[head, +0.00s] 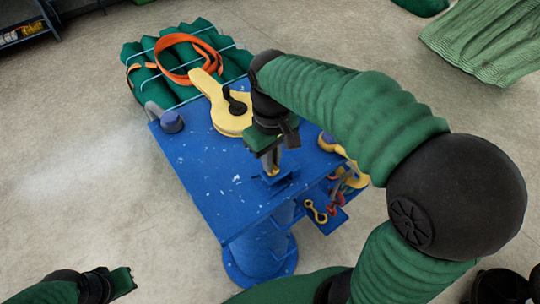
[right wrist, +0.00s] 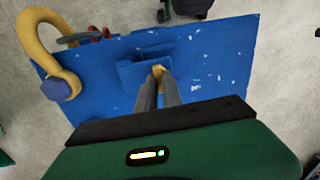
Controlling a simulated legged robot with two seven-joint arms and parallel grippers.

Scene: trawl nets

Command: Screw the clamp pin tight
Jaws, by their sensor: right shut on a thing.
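The clamp is a small blue bracket (head: 285,184) on the blue table top, and it also shows in the right wrist view (right wrist: 133,73). A small yellow piece, apparently the clamp pin (right wrist: 158,71), stands at the bracket between my right fingertips. My right gripper (head: 272,171) points down at the bracket and is shut on this pin; its grey fingers also show in the right wrist view (right wrist: 160,82). The fingers hide part of the pin and the bracket. My left gripper (head: 122,282) is at the lower left, away from the table; its jaw opening is unclear.
The blue table (head: 208,186) stands on a round pedestal. A yellow block (head: 232,119) with a black part lies towards its back. A green net bundle (head: 205,42) with an orange strap (head: 178,76) lies beyond. A yellow hook (right wrist: 36,45) is at the table's edge.

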